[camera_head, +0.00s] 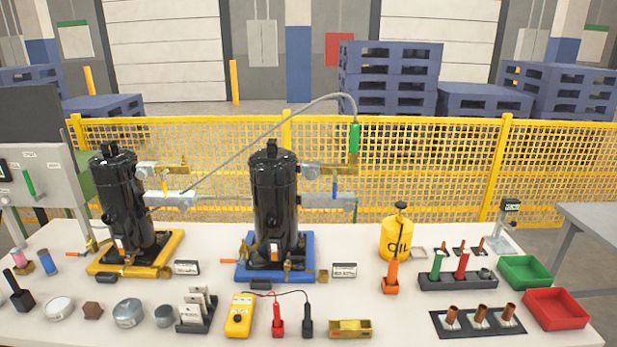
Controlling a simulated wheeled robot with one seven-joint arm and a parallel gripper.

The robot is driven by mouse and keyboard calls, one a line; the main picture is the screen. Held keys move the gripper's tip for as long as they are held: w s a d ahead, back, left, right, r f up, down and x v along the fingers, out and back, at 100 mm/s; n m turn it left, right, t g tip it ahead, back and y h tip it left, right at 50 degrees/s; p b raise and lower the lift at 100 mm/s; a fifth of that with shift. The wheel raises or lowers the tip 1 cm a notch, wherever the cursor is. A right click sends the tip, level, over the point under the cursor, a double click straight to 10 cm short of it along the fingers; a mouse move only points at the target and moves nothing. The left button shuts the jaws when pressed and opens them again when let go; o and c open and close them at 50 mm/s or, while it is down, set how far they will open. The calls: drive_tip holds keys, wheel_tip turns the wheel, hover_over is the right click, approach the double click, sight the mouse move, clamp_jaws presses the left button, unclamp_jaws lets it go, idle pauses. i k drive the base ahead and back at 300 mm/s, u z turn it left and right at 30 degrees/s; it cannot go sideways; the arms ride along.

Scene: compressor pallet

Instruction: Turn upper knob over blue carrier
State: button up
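The blue carrier (242,272) stands mid-table with a black compressor (274,205) upright on it. To the right of that compressor are two grey horizontal parts, an upper one (313,168) with a brass end (345,169) and a lower one (328,201). A small blue handle-like part (334,187) sits between them. A green cylinder (354,138) with a grey hose stands above the brass end. I cannot tell which of these parts is the upper knob, or how it is turned. My gripper is not in view.
A yellow carrier (172,244) with another black compressor (123,200) stands to the left. In front are a yellow meter (239,315) with leads and a brass block (350,328). An oil can (396,236), racks and green (526,271) and red (556,308) trays fill the right. A yellow fence (430,150) runs behind.

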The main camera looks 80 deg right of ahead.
sight(310, 175)
drive_tip(key=z, duration=0.7)
drive_tip(key=i, duration=0.85)
drive_tip(key=z, duration=0.8)
